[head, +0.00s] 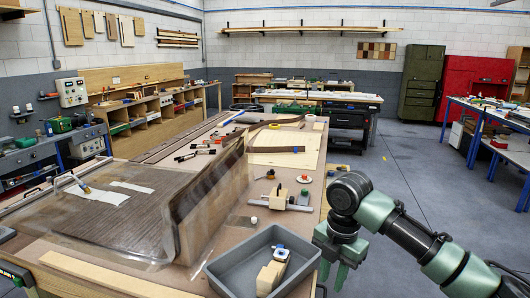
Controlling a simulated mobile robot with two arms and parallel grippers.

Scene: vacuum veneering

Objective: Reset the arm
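My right arm comes in from the right, and its green gripper (336,271) hangs fingers-down beside the right end of the grey tray (235,286). Two fingertips show with a gap between them, and I see nothing held there. The workbench (140,160) carries a clear vacuum bag (110,215) over a dark, ribbed panel on the left. A curved wood-veneer piece (215,195) stands upright beside it.
A wooden block with a metal bar (277,201) lies behind the tray. A wooden block (270,277) and a blue-and-white item (281,253) are in the tray. Small tools lie farther back. Grey floor (425,165) is open right of the bench. Blue-legged tables (475,150) stand far right.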

